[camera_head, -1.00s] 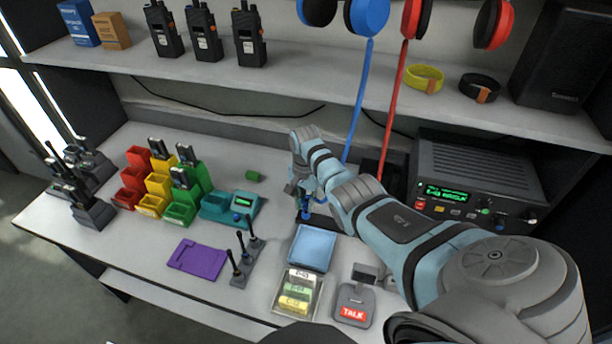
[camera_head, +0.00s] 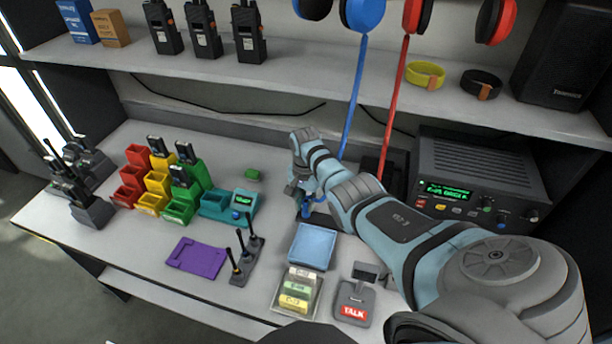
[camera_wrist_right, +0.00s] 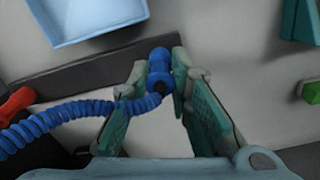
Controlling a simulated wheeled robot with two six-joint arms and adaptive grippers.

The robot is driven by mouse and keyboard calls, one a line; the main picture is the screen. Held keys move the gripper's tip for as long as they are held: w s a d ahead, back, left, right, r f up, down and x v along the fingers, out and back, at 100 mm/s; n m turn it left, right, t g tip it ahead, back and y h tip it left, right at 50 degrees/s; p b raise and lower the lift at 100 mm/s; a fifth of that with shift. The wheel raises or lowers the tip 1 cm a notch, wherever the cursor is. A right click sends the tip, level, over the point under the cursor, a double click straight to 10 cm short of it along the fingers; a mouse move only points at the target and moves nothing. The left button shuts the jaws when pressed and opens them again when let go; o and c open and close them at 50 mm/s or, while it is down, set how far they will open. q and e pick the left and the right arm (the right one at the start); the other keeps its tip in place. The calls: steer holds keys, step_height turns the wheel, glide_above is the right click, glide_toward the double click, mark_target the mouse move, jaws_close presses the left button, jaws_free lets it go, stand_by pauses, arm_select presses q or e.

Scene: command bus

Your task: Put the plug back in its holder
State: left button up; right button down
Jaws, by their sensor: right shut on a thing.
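My right gripper (camera_head: 305,203) is low over the desk behind the blue tray. In the right wrist view, its fingers (camera_wrist_right: 158,78) are shut around a blue plug (camera_wrist_right: 159,66) with a coiled blue cord (camera_wrist_right: 65,114). The plug also shows in the head view (camera_head: 306,211). A dark bar (camera_wrist_right: 85,76), which looks like the holder, lies beside the tray, and the plug overlaps its right end in the wrist view. Whether the plug sits in it or above it I cannot tell. A red plug (camera_wrist_right: 16,103) is at the bar's left. My left gripper is out of view.
The blue tray (camera_head: 312,247) stands just in front of my gripper. A teal box (camera_head: 228,205) and a green block (camera_head: 254,174) are to the left. A radio unit (camera_head: 478,180) is at the right. Small antennas on a stand (camera_head: 247,262) stand front left.

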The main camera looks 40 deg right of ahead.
steer(key=shift+f, duration=0.25)
stand_by(0.4)
steer(key=c, duration=1.4)
jaws_free()
step_height(320, 180, up, 6)
steer(key=p, duration=0.5)
steer(key=shift+f+p, duration=0.15)
steer(key=shift+p, duration=0.2)
steer(key=shift+r+p, duration=0.3)
steer(key=shift+r, duration=0.9)
